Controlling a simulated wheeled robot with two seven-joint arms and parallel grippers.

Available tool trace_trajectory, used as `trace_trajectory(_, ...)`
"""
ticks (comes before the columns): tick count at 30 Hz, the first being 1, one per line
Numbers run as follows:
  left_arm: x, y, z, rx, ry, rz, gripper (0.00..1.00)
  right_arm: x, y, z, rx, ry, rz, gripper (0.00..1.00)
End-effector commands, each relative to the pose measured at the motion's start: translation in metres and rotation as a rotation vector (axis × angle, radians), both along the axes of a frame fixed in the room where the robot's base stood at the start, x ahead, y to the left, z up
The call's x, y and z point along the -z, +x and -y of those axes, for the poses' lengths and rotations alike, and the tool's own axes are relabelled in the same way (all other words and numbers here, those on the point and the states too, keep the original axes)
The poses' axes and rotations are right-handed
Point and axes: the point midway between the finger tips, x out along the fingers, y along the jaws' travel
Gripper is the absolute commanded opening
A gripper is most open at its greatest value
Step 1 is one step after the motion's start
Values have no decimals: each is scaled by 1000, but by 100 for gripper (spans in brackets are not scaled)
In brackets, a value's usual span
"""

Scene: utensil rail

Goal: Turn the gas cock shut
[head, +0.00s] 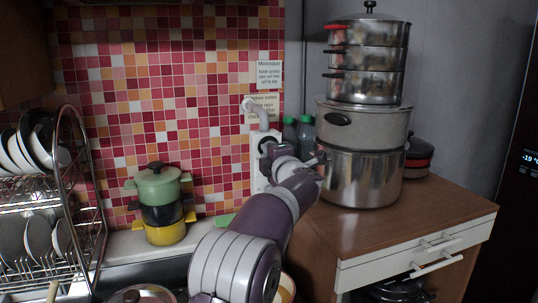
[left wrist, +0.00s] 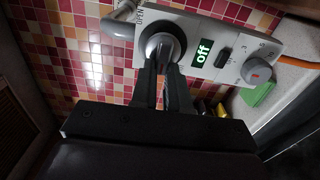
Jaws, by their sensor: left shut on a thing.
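The gas cock (left wrist: 163,42) is a round grey knob with a dark surround on a pale wall panel (left wrist: 206,28). Lettering that looks like "OPEN" stands at its left in the left wrist view. My left gripper (left wrist: 164,78) is shut on the knob, with one dark finger on each side. In the head view my left gripper (head: 268,153) reaches the panel (head: 259,181) on the tiled wall and hides the knob. My right gripper is not in view.
A second grey knob (left wrist: 257,71) and a dark switch (left wrist: 224,57) share the panel, with an orange hose (left wrist: 298,63) near it. Stacked pots (head: 362,178) stand close right of my arm. Coloured pots (head: 160,187) and a dish rack (head: 75,180) are at left.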

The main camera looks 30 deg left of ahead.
Motion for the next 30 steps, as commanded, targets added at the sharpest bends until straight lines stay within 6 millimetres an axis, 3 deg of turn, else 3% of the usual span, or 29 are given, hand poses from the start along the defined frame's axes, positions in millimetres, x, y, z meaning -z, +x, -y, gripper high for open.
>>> trace_trajectory(1, 4, 0, 0, -1, -4, -5, 0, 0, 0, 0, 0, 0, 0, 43)
trace_trajectory(2, 4, 0, 0, -1, -4, -5, 21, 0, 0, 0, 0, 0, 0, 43)
trace_trajectory(3, 4, 0, 0, -1, -3, -5, 34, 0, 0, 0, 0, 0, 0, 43)
trace_trajectory(4, 4, 0, 0, -1, -3, -5, 40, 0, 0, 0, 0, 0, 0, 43)
trace_trajectory(16, 3, -6, 8, 2, -1, -2, 40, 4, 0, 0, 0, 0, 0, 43)
trace_trajectory(30, 3, -76, 90, 3, -2, -3, 40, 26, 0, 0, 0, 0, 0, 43)
